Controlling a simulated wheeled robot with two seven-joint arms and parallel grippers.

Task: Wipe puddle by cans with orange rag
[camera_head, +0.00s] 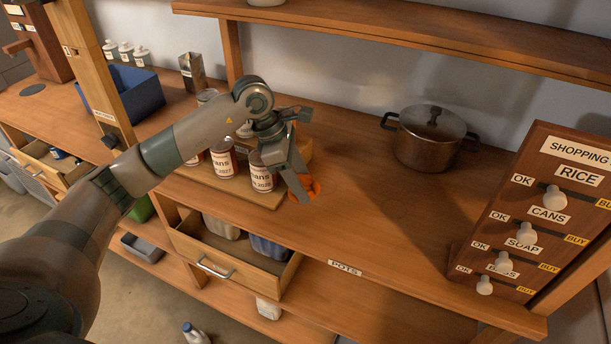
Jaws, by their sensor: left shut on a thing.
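My left gripper (306,190) reaches in from the left over the wooden counter (345,210) and points down, shut on the orange rag (315,187). Only a small part of the rag shows beside the fingertips, close to the counter surface. Several cans with white and red labels (263,180) stand on a wooden board just left of the gripper; my arm hides some of them. I cannot make out a clear puddle; the spot around the gripper is partly hidden. My right gripper is not in view.
A lidded pot (430,140) stands at the back right. A wooden shopping board with white knobs (552,198) stands at the right edge. An open drawer (232,258) juts out below the cans. A shelf (400,30) runs overhead. The counter between gripper and board is clear.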

